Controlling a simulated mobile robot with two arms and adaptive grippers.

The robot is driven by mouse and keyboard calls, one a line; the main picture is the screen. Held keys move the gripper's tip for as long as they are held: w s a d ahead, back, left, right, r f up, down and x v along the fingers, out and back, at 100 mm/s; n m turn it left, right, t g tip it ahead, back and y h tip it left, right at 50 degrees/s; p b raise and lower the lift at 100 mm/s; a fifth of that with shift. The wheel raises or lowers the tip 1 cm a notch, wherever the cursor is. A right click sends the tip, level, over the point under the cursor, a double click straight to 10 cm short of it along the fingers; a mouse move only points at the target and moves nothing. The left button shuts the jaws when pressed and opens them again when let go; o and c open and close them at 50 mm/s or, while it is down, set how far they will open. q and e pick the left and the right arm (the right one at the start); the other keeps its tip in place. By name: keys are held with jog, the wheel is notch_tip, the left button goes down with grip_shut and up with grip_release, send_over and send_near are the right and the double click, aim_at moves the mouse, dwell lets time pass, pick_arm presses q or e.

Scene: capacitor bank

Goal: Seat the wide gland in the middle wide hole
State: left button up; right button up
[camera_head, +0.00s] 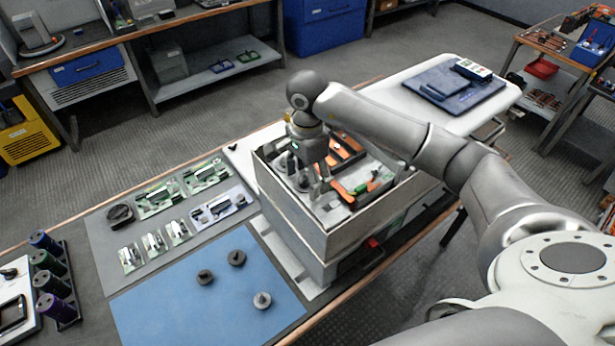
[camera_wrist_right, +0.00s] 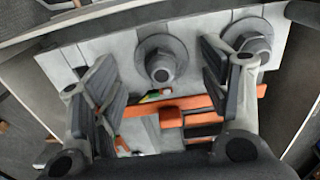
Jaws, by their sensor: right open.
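My right gripper (camera_head: 318,186) is inside the open grey box (camera_head: 337,240), pointing down at its left inner side. In the right wrist view its two fingers (camera_wrist_right: 158,78) are open, one on each side of a grey gland (camera_wrist_right: 163,62) with a round collar. That gland sits at the middle of a light metal plate (camera_wrist_right: 122,52); no finger clearly touches it. A second grey gland (camera_wrist_right: 248,42) sits to its right on the plate, partly behind the right finger. The plate's left part is partly hidden by the left finger. My left gripper is not in view.
Orange bars (camera_head: 345,150) and small parts are in the box, close to the gripper. Circuit modules (camera_head: 218,207) lie on the grey mat; capacitors (camera_head: 55,275) stand at left. The box walls surround the gripper.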

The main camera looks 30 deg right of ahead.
notch_tip(320, 180, up, 11)
jog(key=shift+r, duration=0.15)
